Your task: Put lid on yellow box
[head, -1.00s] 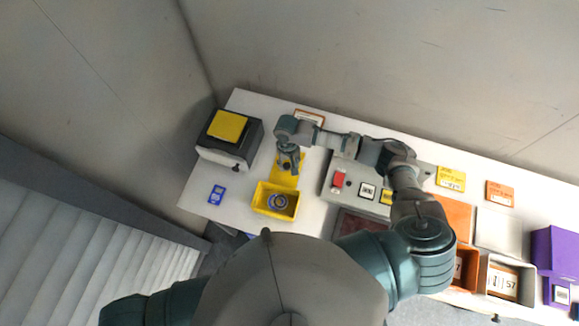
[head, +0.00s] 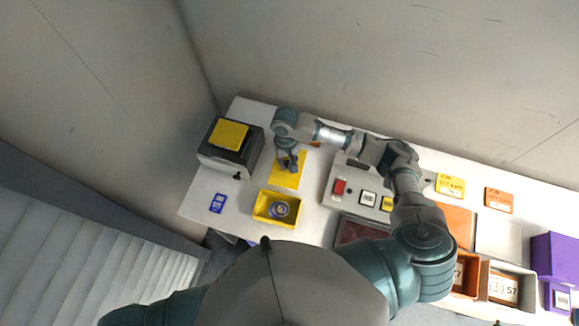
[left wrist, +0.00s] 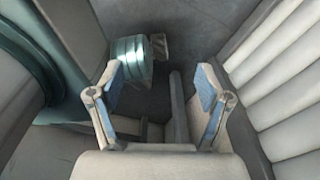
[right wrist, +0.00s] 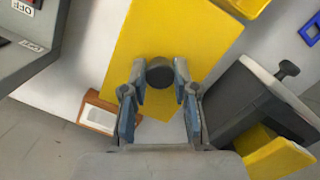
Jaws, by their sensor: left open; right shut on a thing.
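The yellow box (head: 261,206) stands open on the white table, with a round blue and grey item (head: 280,209) inside. The yellow lid (head: 286,181) is a flat plate just behind the box. My right gripper (head: 290,160) is over the lid. In the right wrist view the right gripper (right wrist: 160,76) is shut on the dark round knob of the lid (right wrist: 182,30). A corner of the box (right wrist: 247,5) shows at the top right there. Lid height above the table is hard to tell. My left gripper (left wrist: 158,80) is open and empty, away from the table.
A dark device with a yellow top (head: 229,135) stands left of the lid. A blue tag (head: 217,203) lies left of the box. A grey panel with a red switch (head: 339,187) is at the right. An orange-framed item (right wrist: 97,114) lies near the lid.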

